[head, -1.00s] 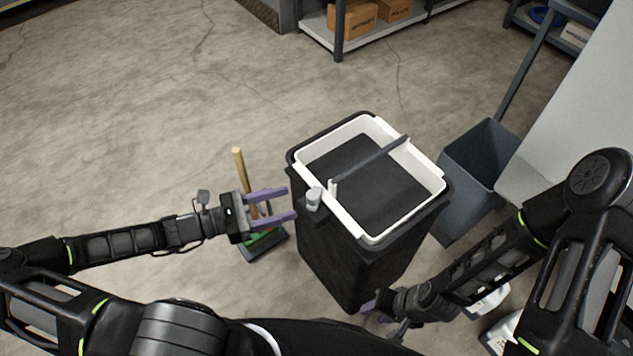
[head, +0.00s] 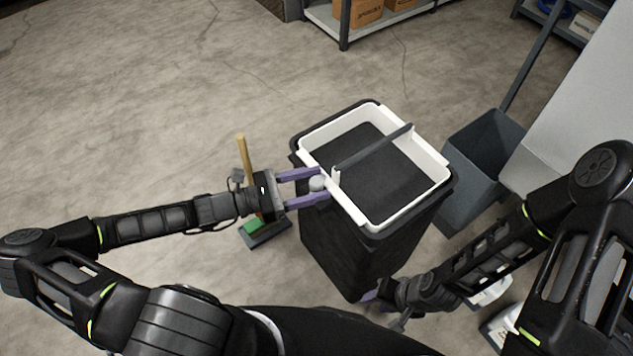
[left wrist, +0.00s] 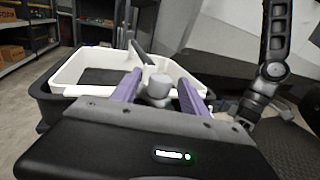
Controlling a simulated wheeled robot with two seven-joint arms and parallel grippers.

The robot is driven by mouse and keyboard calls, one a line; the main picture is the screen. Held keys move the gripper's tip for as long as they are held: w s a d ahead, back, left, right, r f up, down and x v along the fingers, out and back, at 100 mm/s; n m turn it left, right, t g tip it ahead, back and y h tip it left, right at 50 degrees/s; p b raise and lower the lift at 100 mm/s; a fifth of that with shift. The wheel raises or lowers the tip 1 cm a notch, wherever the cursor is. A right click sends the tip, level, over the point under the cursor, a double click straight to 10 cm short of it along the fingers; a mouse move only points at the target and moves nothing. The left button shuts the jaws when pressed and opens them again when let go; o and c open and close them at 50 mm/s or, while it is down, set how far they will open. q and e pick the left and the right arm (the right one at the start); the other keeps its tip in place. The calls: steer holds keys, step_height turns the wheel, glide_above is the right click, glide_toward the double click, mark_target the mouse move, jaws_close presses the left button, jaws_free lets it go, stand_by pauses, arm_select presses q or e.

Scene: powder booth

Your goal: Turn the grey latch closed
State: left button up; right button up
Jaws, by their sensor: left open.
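The grey latch (head: 317,184) is a small pale knob on the left rim of the dark bin (head: 345,250). The bin holds a white-rimmed frame (head: 383,222) with a dark bar (head: 375,150) across it. My left gripper (head: 312,185) is open, its purple fingers on either side of the latch. The left wrist view shows the latch (left wrist: 158,88) between the fingers; whether they touch it I cannot tell. My right gripper (head: 370,297) is low by the bin's front right side, its fingers mostly hidden.
A grey bucket (head: 480,165) stands right of the bin beside a pale panel (head: 580,140). A brush with a wooden handle (head: 243,155) stands on the floor behind my left gripper. Shelves with boxes (head: 357,12) are at the back. Floor at left is clear.

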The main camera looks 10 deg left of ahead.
arm_select(q)
steer(key=shift+w+d, duration=0.25)
steer(key=shift+d, duration=0.15)
steer(key=shift+c, duration=0.3)
jaws_close()
